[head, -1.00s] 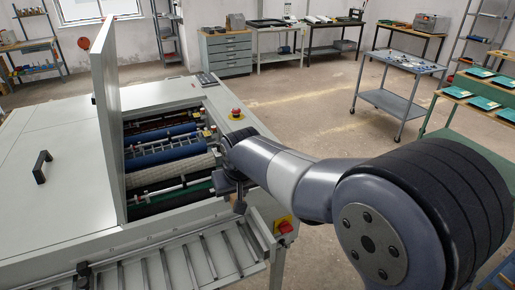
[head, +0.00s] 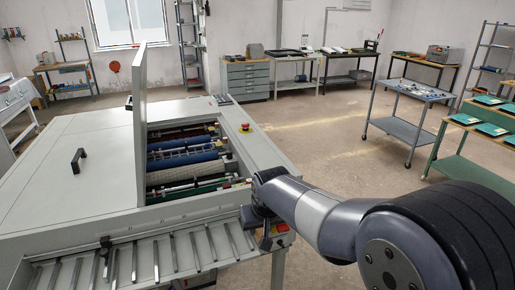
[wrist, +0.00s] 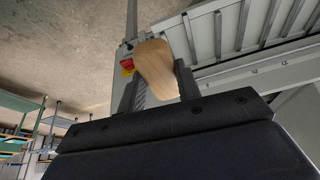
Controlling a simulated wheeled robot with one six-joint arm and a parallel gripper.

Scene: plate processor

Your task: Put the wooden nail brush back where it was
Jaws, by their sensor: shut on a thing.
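The wooden nail brush (wrist: 156,68) shows in the wrist view as a pale, rounded wooden block between the two fingers. My gripper (wrist: 158,84) is shut on it. In the head view my gripper (head: 264,235) is at the front right corner of the plate processor (head: 70,210), beside the slatted tray. The brush is not clearly visible in the head view. Whether it touches anything below cannot be told.
The processor's lid (head: 142,130) stands upright beside the open roller bay (head: 185,160). A slatted tray (head: 140,265) runs along its front. A red emergency button (head: 245,127) sits on the right edge. A grey trolley (head: 405,125) stands farther off, with clear floor between.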

